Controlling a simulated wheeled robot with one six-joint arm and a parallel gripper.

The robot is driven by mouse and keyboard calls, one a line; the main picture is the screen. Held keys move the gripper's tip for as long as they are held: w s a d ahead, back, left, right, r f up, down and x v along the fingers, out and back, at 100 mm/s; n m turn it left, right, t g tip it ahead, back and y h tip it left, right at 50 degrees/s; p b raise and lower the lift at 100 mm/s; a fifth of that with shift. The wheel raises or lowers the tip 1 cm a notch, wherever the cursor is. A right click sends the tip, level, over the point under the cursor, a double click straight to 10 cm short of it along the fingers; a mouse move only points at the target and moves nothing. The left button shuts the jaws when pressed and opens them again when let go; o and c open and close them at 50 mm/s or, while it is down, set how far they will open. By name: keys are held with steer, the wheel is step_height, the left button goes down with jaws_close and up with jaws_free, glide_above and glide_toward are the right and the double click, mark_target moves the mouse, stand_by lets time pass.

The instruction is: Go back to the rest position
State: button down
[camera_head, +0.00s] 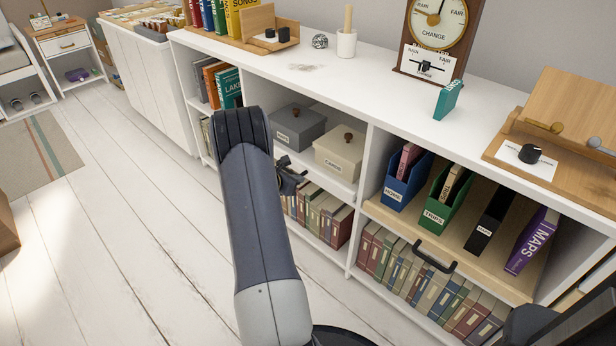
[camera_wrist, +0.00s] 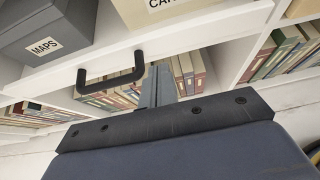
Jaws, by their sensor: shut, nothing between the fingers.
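My gripper (camera_wrist: 158,88) is shut and empty; its grey fingers show together at the middle of the wrist view, beyond the dark bolted bracket. In the head view my arm reaches up from the bottom and bends at the top. The dark gripper end (camera_head: 291,176) shows just right of the arm, partly hidden by it, in front of the left shelf bay. A black bar handle (camera_wrist: 110,80) on the shelf front is left of the fingers in the wrist view, apart from them as far as I can tell.
A white shelf unit (camera_head: 375,68) fills the right side. A wooden tray (camera_head: 470,240) with files and a black handle (camera_head: 435,257) is in the right bay.

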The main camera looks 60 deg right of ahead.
steer(key=p+v, duration=0.1)
steer(key=v, duration=0.7)
steer(key=shift+w, duration=0.2)
steer(key=b, duration=0.2)
glide_toward(313, 171)
step_height(313, 171, down, 3)
steer(key=d, duration=0.1)
steer(key=s+d, duration=0.1)
steer(key=d, duration=0.1)
steer(key=d+f, duration=0.1)
steer(key=d, duration=0.1)
steer(key=shift+s, duration=0.2)
steer(key=shift+d+r, duration=0.1)
steer(key=shift+d, duration=0.3)
